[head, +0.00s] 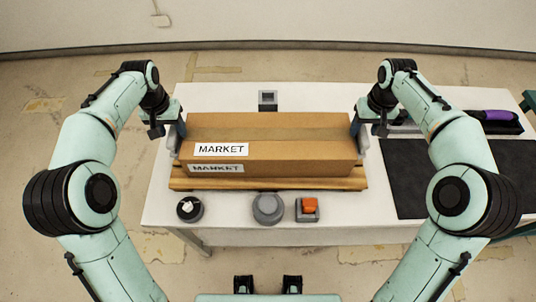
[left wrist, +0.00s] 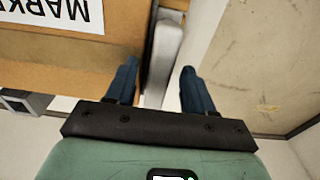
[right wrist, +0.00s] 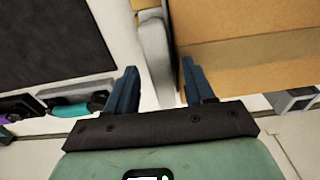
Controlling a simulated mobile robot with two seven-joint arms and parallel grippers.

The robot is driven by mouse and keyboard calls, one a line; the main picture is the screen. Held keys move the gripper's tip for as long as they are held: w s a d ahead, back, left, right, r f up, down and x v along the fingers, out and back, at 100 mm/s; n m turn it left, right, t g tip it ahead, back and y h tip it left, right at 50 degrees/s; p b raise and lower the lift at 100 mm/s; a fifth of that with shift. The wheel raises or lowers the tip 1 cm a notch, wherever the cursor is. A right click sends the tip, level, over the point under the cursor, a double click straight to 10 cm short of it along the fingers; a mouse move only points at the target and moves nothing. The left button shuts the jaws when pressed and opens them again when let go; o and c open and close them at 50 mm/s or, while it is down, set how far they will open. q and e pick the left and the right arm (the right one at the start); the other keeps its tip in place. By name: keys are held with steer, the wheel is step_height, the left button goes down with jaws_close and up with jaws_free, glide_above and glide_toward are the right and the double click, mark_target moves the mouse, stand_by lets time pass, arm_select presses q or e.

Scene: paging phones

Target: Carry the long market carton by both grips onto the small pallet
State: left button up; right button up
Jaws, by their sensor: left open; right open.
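The long brown carton (head: 290,155) with white MARKET labels lies level over the small wooden pallet (head: 270,184), whose front edge shows below it. It looks to rest there, but the contact is hidden. My left gripper (head: 174,132) is open at the carton's left end. In the left wrist view the pale grey grip (left wrist: 163,60) stands between its spread fingers (left wrist: 160,88). My right gripper (head: 362,132) is open at the right end. In the right wrist view the other grey grip (right wrist: 154,50) lies between its fingers (right wrist: 162,88).
On the white table (head: 235,228), a dark round item (head: 189,208), a grey round item (head: 267,208) and an orange-topped block (head: 308,208) stand in front of the pallet. A grey square holder (head: 268,100) stands behind. A black mat (head: 460,180) and purple-handled item (head: 498,115) are at right.

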arm_select(q)
steer(key=shift+r, duration=0.1)
arm_select(e)
steer(key=shift+r, duration=0.25)
arm_select(q)
step_height(320, 180, up, 12)
steer(key=shift+s, duration=0.4)
arm_select(e)
step_height(320, 180, up, 12)
steer(key=shift+s+f, duration=0.25)
steer(key=shift+s, duration=0.15)
